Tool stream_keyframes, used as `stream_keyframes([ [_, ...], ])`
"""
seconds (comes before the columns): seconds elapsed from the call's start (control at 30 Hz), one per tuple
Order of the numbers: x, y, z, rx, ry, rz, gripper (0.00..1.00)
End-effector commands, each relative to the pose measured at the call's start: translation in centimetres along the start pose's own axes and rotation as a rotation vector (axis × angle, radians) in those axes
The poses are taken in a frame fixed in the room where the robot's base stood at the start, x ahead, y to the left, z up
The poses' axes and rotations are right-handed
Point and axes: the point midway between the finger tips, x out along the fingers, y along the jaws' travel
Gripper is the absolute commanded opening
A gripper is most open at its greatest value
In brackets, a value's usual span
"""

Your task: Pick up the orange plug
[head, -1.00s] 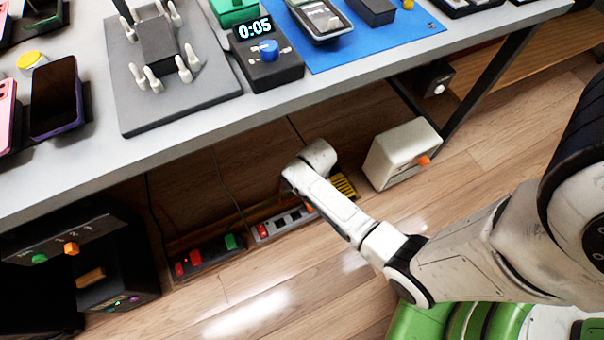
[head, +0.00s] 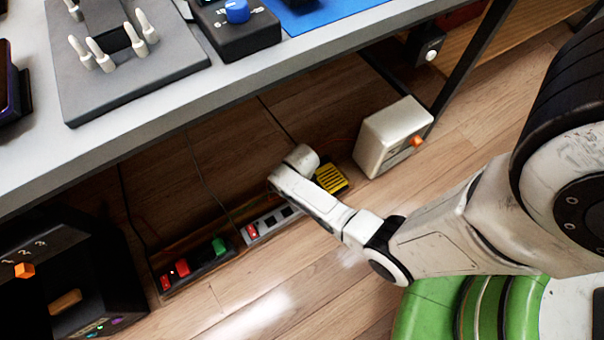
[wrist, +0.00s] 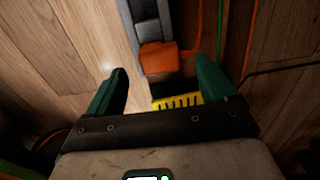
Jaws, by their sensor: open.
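The orange plug (wrist: 160,58) sits at the near end of a grey power strip (wrist: 145,22) in the wrist view. An orange cord seems to run from it up along the right. My gripper (wrist: 160,68) is open, with one green finger left of the plug and the other right of it. I see no finger clearly touching it. In the head view the grey power strip (head: 272,223) lies on the floor under the table, and my arm hides the plug and my gripper.
A yellow slotted block (head: 331,178) lies beside my arm, and it shows near my gripper in the wrist view (wrist: 178,101). A strip with red and green plugs (head: 197,262) lies left. A pale box (head: 392,137) stands right. The table edge (head: 190,115) overhangs.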

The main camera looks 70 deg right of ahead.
Motion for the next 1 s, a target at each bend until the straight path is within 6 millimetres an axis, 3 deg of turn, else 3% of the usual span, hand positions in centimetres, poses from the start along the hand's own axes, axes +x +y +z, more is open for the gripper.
stream_keyframes([
  [0.03,1.3,0.0,-0.1,0.001,0.000,0.000,0.85],
  [0.17,2.8,0.0,-0.1,0.000,0.001,0.002,0.85],
  [0.47,2.9,0.0,-0.1,0.000,0.001,0.000,0.85],
  [1.0,2.9,0.0,-0.1,0.000,0.001,0.001,0.33],
])
